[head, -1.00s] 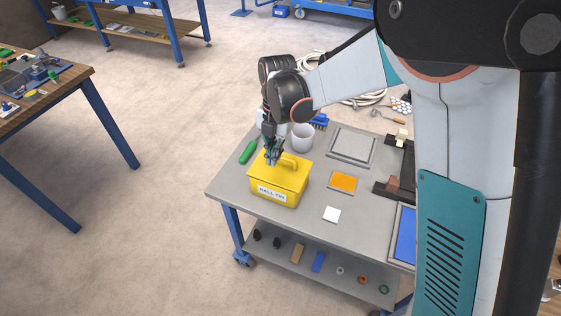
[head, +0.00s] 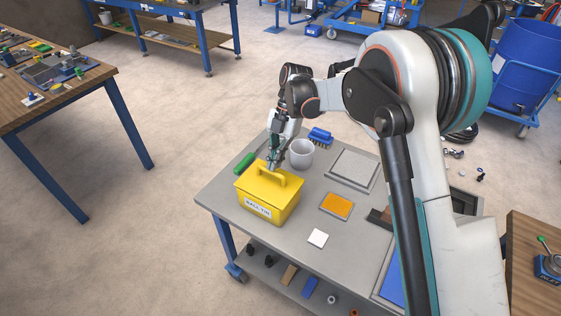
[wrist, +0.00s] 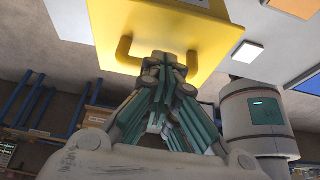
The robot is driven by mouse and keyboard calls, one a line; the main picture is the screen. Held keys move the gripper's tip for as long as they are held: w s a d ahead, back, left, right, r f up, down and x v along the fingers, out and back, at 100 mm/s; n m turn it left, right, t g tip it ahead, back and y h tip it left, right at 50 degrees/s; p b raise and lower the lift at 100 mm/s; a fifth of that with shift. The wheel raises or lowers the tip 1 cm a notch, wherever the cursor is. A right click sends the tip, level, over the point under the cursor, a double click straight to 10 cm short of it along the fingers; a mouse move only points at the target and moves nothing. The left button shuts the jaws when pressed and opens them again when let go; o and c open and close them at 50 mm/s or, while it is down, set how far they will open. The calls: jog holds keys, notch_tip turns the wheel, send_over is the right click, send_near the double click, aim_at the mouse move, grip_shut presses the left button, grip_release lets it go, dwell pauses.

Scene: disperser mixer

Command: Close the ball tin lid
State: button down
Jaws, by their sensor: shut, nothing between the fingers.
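The yellow ball tin (head: 270,213) stands on the grey cart top with its label facing me. Its yellow lid (head: 250,183) lies over the top, with an arched handle (head: 282,177) in the middle. The lid looks roughly flat; I cannot tell whether it is fully seated. My gripper (head: 273,166) points down at the lid's far edge, beside the handle, shut and empty. In the wrist view the shut fingertips (wrist: 168,60) overlap the yellow lid (wrist: 165,22) near its handle (wrist: 125,50); whether they touch is unclear.
A pale grey cup (head: 301,154) stands close behind my gripper. A green object (head: 244,163) lies left of it and a blue brush (head: 320,136) behind. An orange square (head: 337,205), white tile (head: 318,238) and grey tray (head: 353,169) lie to the right.

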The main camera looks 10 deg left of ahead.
jog(key=shift+w+f+g, duration=0.2)
jog(key=shift+f+g, duration=0.1)
jog(key=shift+g, duration=0.1)
jog(key=shift+r, duration=0.1)
dwell(0.3)
